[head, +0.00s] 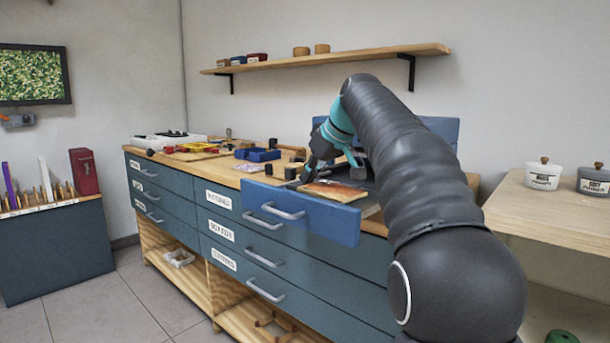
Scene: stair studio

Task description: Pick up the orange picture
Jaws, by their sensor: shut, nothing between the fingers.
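The orange picture (333,190) is a flat piece with orange and brown tones and a pale wooden edge. It lies at the top of a pulled-out blue drawer (335,221), just behind the drawer front. My gripper (307,180) points down at the left end of the picture, close to it. Its fingers are shut with nothing between them. Whether the fingertips touch the picture cannot be told. My dark arm comes in from the right and hides part of the drawer and counter.
The wooden counter (225,172) holds a blue tray (257,154), small dark blocks and tools left of my gripper. A wall shelf (330,58) hangs above. A wooden side table (540,208) with lidded pots stands right. The floor (120,300) at front left is clear.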

